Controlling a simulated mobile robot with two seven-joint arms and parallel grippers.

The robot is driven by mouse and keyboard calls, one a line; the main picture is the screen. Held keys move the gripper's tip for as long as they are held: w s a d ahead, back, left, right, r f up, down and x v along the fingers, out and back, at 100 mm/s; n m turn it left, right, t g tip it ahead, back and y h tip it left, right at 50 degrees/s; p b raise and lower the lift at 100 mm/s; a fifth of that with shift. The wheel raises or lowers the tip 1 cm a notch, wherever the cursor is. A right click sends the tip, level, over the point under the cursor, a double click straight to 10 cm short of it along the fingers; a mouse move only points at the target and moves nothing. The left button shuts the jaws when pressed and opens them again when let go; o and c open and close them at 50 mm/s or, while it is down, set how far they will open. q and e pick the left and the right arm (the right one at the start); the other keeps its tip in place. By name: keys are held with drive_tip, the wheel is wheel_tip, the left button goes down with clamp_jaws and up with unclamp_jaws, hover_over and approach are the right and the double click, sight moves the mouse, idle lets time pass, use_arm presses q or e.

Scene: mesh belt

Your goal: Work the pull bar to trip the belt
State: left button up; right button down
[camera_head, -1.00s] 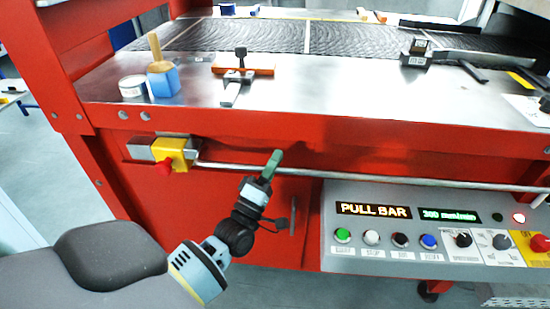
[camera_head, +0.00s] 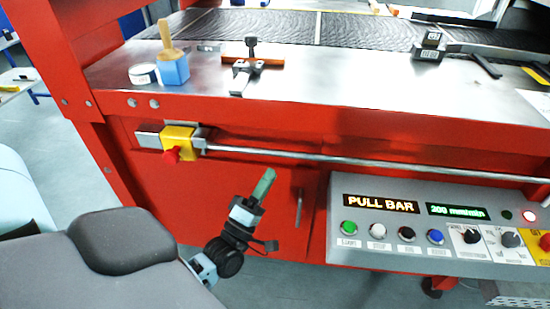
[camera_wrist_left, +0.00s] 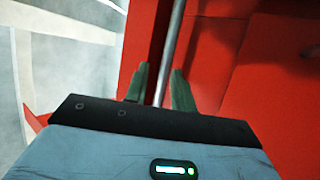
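The pull bar (camera_head: 400,166) is a thin grey metal rod along the red front of the machine. Its left end meets a yellow switch block (camera_head: 179,139) with a red knob. My left gripper (camera_head: 264,183) has green fingers and shows just below the bar in the head view, apart from it in the picture. In the left wrist view the two fingers of the left gripper (camera_wrist_left: 160,88) are spread, and the bar (camera_wrist_left: 172,50) runs up through the gap between them. Whether it lies between the fingers or beyond them I cannot tell. My right gripper is not in view.
On the steel ledge (camera_head: 330,80) stand a blue block with a wooden handle (camera_head: 173,68), a tape roll (camera_head: 143,74) and a clamp-like tool (camera_head: 243,75).

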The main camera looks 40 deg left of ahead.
use_arm(q)
drive_tip(key=shift+s+f, duration=0.25)
drive_tip(key=shift+s, duration=0.05)
idle(0.4)
